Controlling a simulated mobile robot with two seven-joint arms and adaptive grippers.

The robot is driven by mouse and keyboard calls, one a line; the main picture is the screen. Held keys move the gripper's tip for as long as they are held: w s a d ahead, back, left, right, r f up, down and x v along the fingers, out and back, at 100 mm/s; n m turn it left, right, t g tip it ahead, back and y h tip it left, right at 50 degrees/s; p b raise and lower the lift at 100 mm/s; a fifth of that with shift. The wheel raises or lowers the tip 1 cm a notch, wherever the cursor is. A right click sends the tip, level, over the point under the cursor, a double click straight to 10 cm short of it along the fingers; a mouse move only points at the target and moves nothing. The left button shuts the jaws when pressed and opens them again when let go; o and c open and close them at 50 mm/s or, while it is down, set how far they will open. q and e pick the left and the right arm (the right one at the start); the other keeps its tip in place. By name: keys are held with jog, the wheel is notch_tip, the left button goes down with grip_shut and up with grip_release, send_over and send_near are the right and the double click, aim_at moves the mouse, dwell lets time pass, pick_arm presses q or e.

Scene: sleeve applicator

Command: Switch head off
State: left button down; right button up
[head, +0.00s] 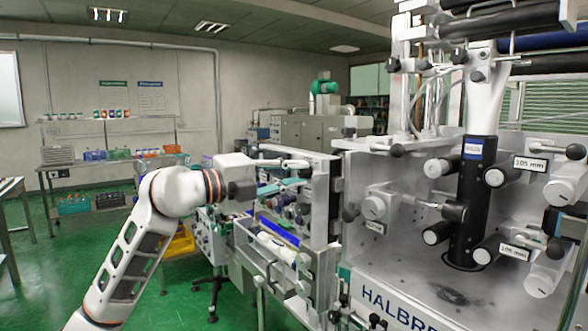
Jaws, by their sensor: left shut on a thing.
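The sleeve applicator (400,268) fills the right half of the head view, with a grey metal front panel and several rollers and knobs. A black upright cylinder (472,200) with a small blue label stands at the panel's middle. My left gripper (286,164) reaches in from the left to the machine's left-hand section (322,195). It is shut on a small part there, too small and partly covered to identify. I cannot make out a switch marked for the head. My right gripper is not in view.
A conveyor section (280,243) with a blue strip runs along the machine's left side, close under my arm. A shelf (110,165) with bins and bottles stands at the back left. The green floor (40,290) is open at left.

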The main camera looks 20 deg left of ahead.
pick_arm(q)
jog(key=shift+a+r+n, duration=0.1)
jog(key=shift+n, duration=0.4)
jog(key=c, duration=1.9)
grip_release()
jog(key=v, duration=1.2)
